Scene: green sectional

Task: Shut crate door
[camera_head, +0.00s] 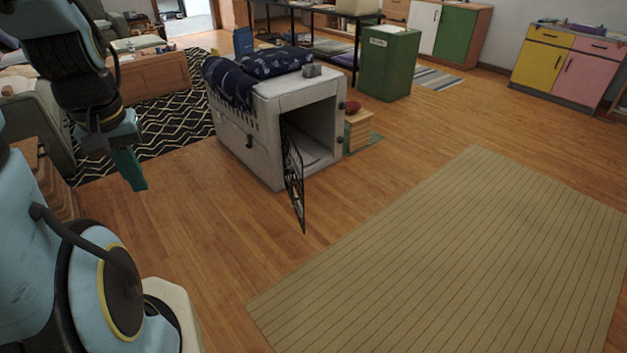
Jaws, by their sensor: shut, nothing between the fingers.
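A light grey pet crate (247,127) stands on the wooden floor near the middle of the view, its opening facing right and toward me. Its black wire door (293,172) hangs open, hinged at the near left edge of the opening and swung out toward me. A dark patterned blanket (265,65) lies over the crate's top. My gripper (133,172) is at the left, pointing down, with teal fingers shut and empty. It is left of the crate and apart from the door.
A striped tan rug (460,260) covers the floor at right. A patterned black rug (150,120) lies at left. Bare floor lies in front of the door.

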